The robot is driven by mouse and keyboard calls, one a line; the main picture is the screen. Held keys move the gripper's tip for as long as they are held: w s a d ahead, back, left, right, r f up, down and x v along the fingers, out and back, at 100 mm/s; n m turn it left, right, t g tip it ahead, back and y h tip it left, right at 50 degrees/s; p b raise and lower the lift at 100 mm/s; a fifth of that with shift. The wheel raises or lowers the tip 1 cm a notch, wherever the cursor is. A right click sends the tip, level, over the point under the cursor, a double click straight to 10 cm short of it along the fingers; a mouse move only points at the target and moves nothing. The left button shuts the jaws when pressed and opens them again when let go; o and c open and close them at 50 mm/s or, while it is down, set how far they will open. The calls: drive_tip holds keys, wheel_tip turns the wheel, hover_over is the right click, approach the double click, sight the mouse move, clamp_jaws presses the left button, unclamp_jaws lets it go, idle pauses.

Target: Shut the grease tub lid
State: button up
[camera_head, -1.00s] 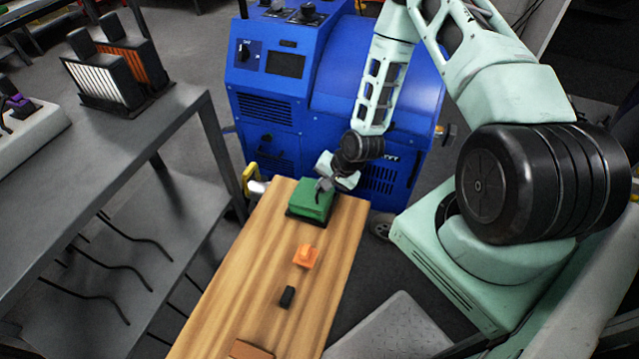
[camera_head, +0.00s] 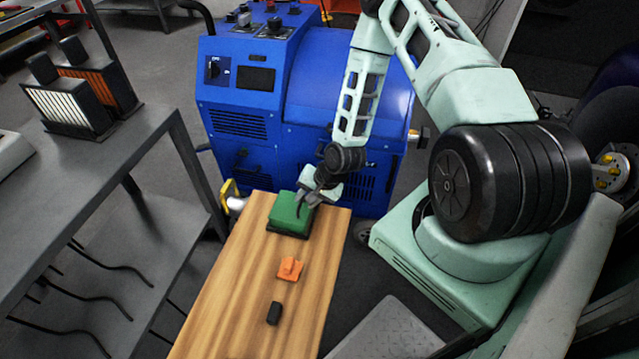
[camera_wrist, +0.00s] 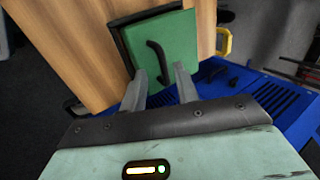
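The grease tub is a green, boxy thing (camera_head: 289,212) with a dark base, on the far end of the wooden bench. In the wrist view its green lid (camera_wrist: 180,45) carries a curved black handle (camera_wrist: 156,63). The lid lies over a dark rim (camera_wrist: 125,45) that shows along its upper and left edges; I cannot tell how far the lid stands open. My gripper (camera_head: 305,202) is over the tub's right side. In the wrist view my gripper (camera_wrist: 160,86) has its fingers apart, with the handle just beyond and between them; contact is unclear.
An orange block (camera_head: 290,268) and a black block (camera_head: 274,313) lie nearer on the wooden bench (camera_head: 235,290). The blue dynamometer (camera_head: 300,110) stands close behind the bench. A grey table (camera_head: 90,170) stands to the left.

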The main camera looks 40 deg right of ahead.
drive_tip(key=p+v, duration=0.2)
drive_tip(key=v, duration=1.4)
drive_tip(key=shift+s+r, duration=0.15)
drive_tip(key=shift+r, duration=0.05)
drive_tip(key=shift+d, duration=0.1)
